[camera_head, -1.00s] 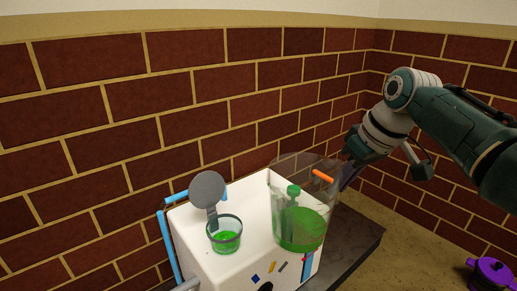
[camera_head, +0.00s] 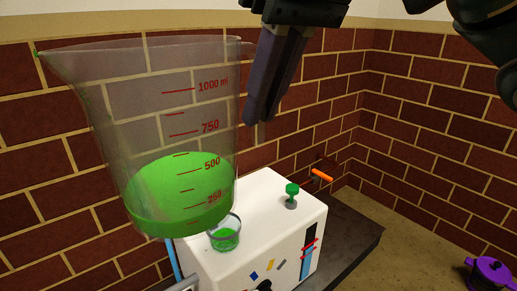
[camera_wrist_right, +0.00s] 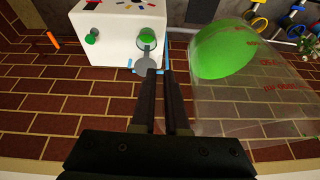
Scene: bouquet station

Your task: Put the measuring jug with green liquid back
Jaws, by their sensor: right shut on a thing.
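The measuring jug (camera_head: 170,110) is clear, with red marks and green liquid in its lower part. It is in the air close to the head camera, left of the middle, and looks tilted. My right gripper (camera_head: 262,110) is at the jug's right side and shut on it; the exact grip is unclear. In the right wrist view the gripper's fingers (camera_wrist_right: 162,78) are close together and the jug (camera_wrist_right: 255,105) is to their right. My left gripper is not in view.
A white box (camera_head: 268,190) below carries a green knob (camera_head: 292,189) and a small glass with green liquid (camera_head: 225,236), partly behind the jug. A grey disc (camera_wrist_right: 147,61) is by that glass. An orange piece (camera_head: 322,175) and a purple pot (camera_head: 490,272) are to the right.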

